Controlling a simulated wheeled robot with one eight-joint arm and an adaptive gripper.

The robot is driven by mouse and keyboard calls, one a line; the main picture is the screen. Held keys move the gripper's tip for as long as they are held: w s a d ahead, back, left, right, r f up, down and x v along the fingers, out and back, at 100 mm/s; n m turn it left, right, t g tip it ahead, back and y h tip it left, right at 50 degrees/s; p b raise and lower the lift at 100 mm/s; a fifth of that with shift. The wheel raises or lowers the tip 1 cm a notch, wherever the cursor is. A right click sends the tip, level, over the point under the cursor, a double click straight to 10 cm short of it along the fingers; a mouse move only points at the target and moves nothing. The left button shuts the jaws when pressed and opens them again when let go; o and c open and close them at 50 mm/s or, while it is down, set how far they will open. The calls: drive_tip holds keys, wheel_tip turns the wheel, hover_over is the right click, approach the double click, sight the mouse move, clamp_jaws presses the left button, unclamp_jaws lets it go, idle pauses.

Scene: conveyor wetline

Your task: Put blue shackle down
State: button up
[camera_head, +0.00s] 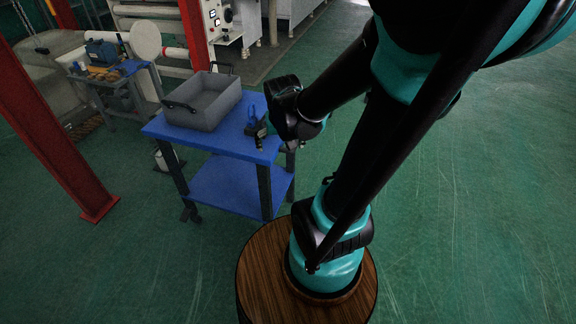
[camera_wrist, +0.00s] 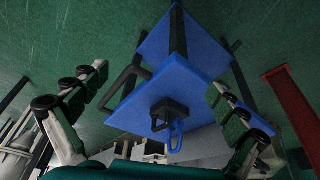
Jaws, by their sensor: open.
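The blue shackle (camera_wrist: 175,138) is a small blue loop at a dark block (camera_wrist: 170,112) on the blue cart top (camera_wrist: 150,85) in the wrist view. It also shows in the head view as a small blue shape (camera_head: 253,114) near the cart's right side, by my gripper (camera_head: 262,130). In the wrist view my gripper (camera_wrist: 156,84) has its two green-padded fingers wide apart, with the shackle and block in the space between them in the picture. Neither finger visibly touches the shackle. Whether the shackle rests on the block or against it I cannot tell.
A grey open bin (camera_head: 208,104) with dark handles stands on the cart, left of the shackle. The cart has a blue lower shelf (camera_head: 228,185). A red post (camera_head: 45,135) stands at left. A second table (camera_head: 105,72) with tools is behind. Green floor is clear at right.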

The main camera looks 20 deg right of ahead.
drive_tip(key=s+f+n, duration=0.2)
drive_tip(key=s+f, duration=0.1)
drive_tip(key=s, duration=0.4)
drive_tip(key=shift+s+d+y, duration=0.2)
drive_tip(key=shift+y, duration=0.1)
